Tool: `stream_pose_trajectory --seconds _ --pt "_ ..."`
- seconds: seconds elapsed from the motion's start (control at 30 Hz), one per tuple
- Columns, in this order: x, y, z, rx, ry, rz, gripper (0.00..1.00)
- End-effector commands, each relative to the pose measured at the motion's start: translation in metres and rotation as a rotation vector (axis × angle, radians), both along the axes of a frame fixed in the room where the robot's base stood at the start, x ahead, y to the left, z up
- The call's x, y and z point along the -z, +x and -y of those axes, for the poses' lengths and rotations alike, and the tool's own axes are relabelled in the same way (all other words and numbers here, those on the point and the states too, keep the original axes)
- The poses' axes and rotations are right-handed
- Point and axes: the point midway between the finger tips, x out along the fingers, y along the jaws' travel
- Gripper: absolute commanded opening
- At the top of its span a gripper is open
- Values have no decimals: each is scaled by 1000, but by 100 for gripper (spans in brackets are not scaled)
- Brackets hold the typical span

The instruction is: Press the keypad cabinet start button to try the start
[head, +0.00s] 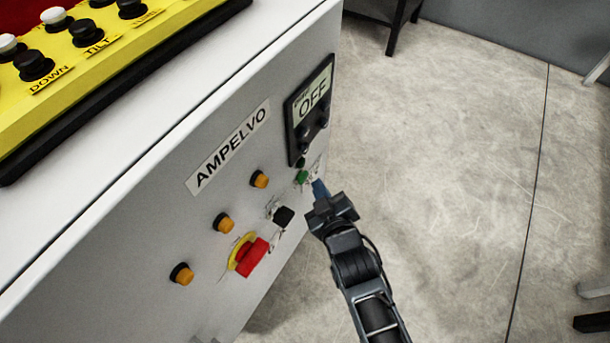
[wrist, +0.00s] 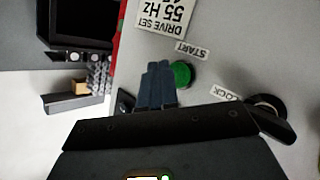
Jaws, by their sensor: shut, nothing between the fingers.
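The green start button (head: 302,177) sits on the front of the pale cabinet (head: 150,210), below the display that reads OFF (head: 313,103). In the wrist view the green button (wrist: 180,75) is beside a START label (wrist: 190,49). My gripper (head: 319,188) is in front of the cabinet's right part, its blue-grey fingertips just right of the button. The wrist view shows the fingers (wrist: 158,72) shut together and empty, immediately left of the button and partly overlapping its edge. I cannot tell whether they touch it or the panel.
A red knob on a yellow collar (head: 250,256), a black switch (head: 284,217) and several orange buttons (head: 223,223) project from the panel. A yellow control panel (head: 110,60) lies on the cabinet top.

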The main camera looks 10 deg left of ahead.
Motion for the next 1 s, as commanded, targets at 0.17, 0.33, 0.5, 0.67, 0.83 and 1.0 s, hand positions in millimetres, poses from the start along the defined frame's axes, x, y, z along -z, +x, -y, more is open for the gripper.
stream_pose_trajectory --seconds 0.17,0.33,0.5,0.67,0.83,1.0 --pt "-4 -7 10 -6 0 -5 0" --pt "4 -10 25 0 -1 0 0" --pt "4 -15 39 0 -1 0 0" --pt "0 -16 44 -1 0 1 0" --pt "-1 -16 45 1 -1 1 0" --pt "-1 -16 45 1 -1 1 0"
